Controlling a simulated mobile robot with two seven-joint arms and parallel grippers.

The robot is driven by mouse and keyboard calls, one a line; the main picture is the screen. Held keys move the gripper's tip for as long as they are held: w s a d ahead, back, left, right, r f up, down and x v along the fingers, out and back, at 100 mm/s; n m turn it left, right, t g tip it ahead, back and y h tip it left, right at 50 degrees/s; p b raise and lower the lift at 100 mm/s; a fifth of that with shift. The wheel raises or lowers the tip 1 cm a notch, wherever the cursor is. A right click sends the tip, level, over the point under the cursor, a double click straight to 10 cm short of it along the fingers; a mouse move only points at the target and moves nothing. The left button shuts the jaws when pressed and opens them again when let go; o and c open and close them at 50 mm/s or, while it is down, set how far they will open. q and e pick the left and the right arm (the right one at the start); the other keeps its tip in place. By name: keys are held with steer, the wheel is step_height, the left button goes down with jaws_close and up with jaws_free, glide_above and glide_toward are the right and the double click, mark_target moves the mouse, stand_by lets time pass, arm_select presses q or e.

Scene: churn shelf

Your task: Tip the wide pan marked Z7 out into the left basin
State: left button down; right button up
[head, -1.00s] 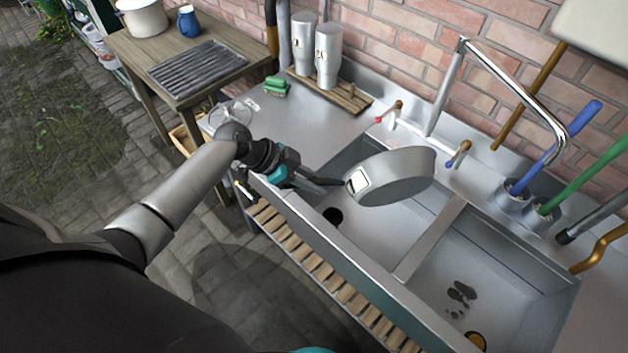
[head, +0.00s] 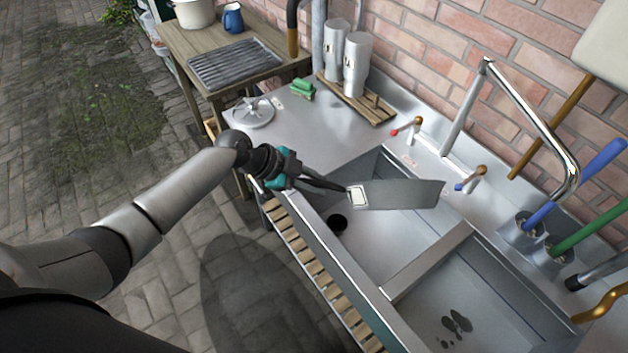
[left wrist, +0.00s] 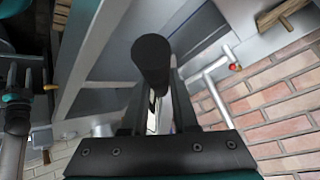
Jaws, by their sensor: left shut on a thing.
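My left gripper (head: 335,187) is shut on the dark handle of the wide metal pan (head: 405,195). The handle end (left wrist: 151,62) shows between the fingers in the left wrist view. The pan hangs above the left basin (head: 385,240), apart from it, and is tilted with its side wall facing me. Its inside and any contents are hidden. A white label (head: 357,196) is on the wall near the handle; its marking is too small to read. My right gripper (left wrist: 20,75) shows at the left edge of the left wrist view, its fingers apart and empty.
A divider (head: 428,262) separates the left basin from the right basin (head: 475,300), which holds dark spots. A red-marked tap (head: 405,128), a blue-marked tap (head: 472,179) and a tall chrome spout (head: 530,110) stand behind. The drainboard (head: 320,125) is mostly clear.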

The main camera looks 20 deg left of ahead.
arm_select(q)
steer(key=shift+s+d+r+m+t+p, duration=0.1)
steer(key=shift+s+r+m+t+p, duration=0.15)
steer(key=shift+r+m+t+p, duration=0.4)
steer(key=shift+s+d+f+t+y+p, duration=0.1)
steer(key=shift+t+y+p, duration=0.1)
steer(key=shift+t, duration=0.35)
steer(key=shift+s+f+t+y+p, duration=0.1)
steer(key=shift+t+p, duration=0.05)
steer(key=shift+t, duration=0.35)
steer(key=shift+s+m+t, duration=0.1)
steer(key=shift+m+t, duration=0.35)
steer(key=shift+t, duration=0.05)
steer(key=m+t+b, duration=0.1)
steer(key=b, duration=0.1)
steer(key=m+t+b, duration=0.1)
steer(key=t+b, duration=0.1)
steer(key=b, duration=0.1)
steer(key=shift+s+d+b, duration=0.1)
steer(key=shift+s+b, duration=0.25)
steer(key=shift+s+r+m+t+b, duration=0.2)
steer(key=shift+m+t+b, duration=0.3)
steer(key=shift+t+b, duration=0.35)
steer(key=shift+d+r, duration=0.1)
arm_select(e)
step_height(320, 180, down, 5)
steer(key=shift+s+a+f, duration=0.15)
